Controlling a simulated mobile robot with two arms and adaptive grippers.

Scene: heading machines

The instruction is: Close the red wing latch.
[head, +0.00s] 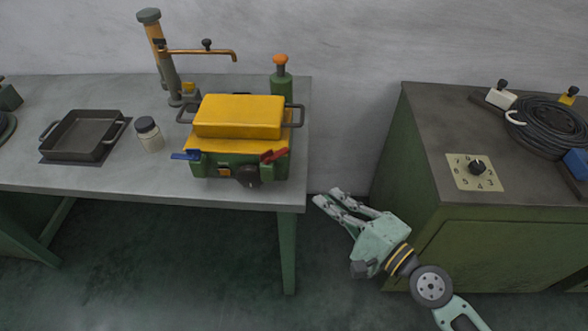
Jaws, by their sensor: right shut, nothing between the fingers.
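The red wing latch (273,155) is on the right front of a green machine (220,168) with a yellow lid (240,116). It sticks out to the right and tilts slightly up. A blue wing latch (186,155) is on the left front of the same machine. My right gripper (328,199) is in the gap right of the table, lower and to the right of the red latch and apart from it. Its fingers are shut and empty, pointing up and left. My left gripper is not in view.
The machine stands on a grey table (100,179), with a black tray (82,136), a jar (149,134), a tap-like post (160,50) and a green bottle (281,80). A green cabinet (500,245) with a dial plate (475,172) and coiled hose (545,124) stands at right.

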